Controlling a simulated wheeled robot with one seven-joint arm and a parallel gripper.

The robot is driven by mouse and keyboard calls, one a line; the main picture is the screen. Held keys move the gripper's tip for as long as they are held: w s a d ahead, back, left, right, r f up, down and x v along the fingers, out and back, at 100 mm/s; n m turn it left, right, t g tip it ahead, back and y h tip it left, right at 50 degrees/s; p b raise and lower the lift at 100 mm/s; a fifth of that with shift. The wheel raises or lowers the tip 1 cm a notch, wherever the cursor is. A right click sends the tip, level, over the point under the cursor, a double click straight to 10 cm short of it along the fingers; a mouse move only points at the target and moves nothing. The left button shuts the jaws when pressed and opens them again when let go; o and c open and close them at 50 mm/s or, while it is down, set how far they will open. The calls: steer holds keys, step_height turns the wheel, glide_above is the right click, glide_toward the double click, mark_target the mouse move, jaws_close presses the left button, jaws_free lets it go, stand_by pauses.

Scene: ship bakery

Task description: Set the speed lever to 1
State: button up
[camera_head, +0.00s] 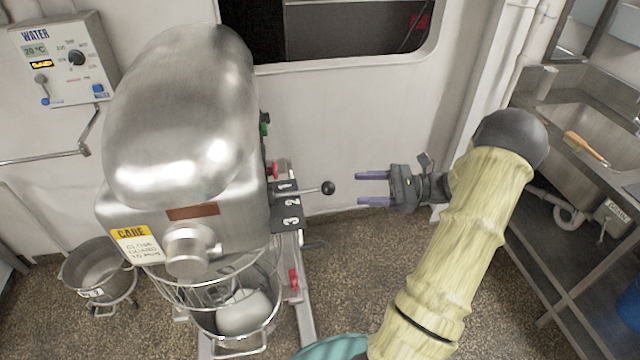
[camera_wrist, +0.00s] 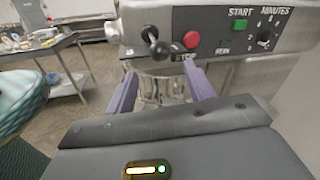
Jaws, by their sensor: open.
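The speed lever (camera_head: 310,191) is a thin rod with a black ball knob (camera_head: 327,188), sticking out to the right from the steel mixer (camera_head: 180,120). A black plate (camera_head: 290,221) marked 1, 2, 3 sits at its base. The rod appears near the 1 and 2 marks; I cannot tell which setting it is on. My gripper (camera_head: 360,188) is open and empty, just right of the knob and pointing at it, with a small gap. In the wrist view the knob (camera_wrist: 160,49) shows ahead, between and above the purple fingertips.
The mixer side has a red button (camera_wrist: 191,39), a green START button (camera_wrist: 240,25) and a minutes dial (camera_wrist: 265,37). A wire guard and bowl (camera_head: 250,330) are below. A water panel (camera_head: 65,60) is on the left wall, a sink (camera_head: 590,130) on the right.

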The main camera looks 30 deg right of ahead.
mark_target(320, 189)
steer(key=p+x, duration=0.3)
steer(key=x, duration=0.7)
steer(key=shift+a+r, duration=0.1)
steer(key=shift+w+a, duration=0.3)
steer(key=shift+a, duration=0.15)
jaws_close()
